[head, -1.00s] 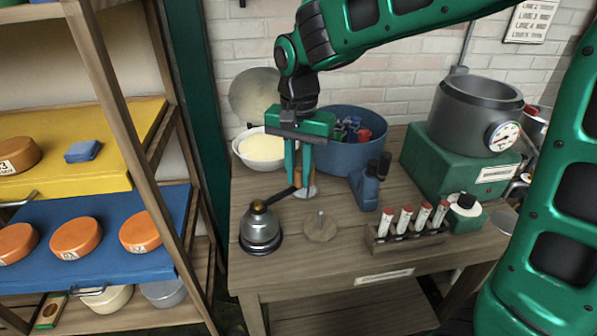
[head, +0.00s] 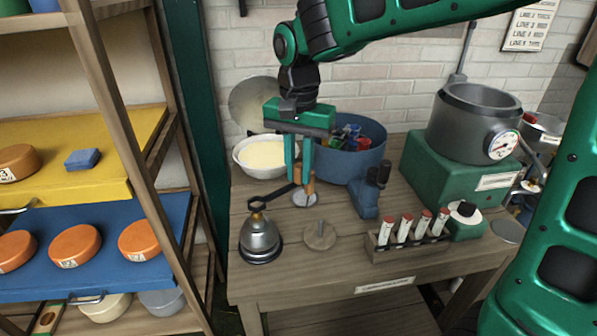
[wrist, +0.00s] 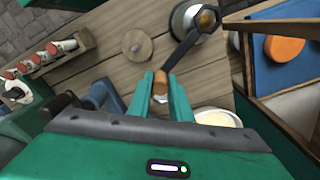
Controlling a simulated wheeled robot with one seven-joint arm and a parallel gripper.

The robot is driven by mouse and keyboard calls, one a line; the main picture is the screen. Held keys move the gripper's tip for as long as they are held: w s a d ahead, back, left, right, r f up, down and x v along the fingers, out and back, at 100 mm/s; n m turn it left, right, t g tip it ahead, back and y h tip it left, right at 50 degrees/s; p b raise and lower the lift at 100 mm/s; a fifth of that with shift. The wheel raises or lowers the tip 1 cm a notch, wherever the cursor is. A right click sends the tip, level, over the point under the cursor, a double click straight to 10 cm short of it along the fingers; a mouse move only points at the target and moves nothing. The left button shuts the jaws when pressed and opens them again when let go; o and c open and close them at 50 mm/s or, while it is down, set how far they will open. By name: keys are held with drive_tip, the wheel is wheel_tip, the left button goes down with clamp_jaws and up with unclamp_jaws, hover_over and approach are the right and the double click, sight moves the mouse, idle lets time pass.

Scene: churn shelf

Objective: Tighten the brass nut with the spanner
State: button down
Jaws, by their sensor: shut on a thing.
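The spanner has a dark shaft and an open ring head (head: 258,206). My gripper (head: 299,182) is shut on its handle end, holding it above the bench. In the wrist view the spanner (wrist: 187,48) runs up and right from my fingertips (wrist: 161,88). The brass nut (head: 257,217) tops a grey metal bell-shaped body (head: 260,238) at the bench's front left. The ring head appears just above the nut, apart from it in the head view. In the wrist view the nut (wrist: 206,19) shows through the ring. The fingers partly hide the handle.
A shelf post (head: 150,170) stands left.

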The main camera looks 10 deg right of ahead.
drive_tip(key=shift+r, duration=1.3)
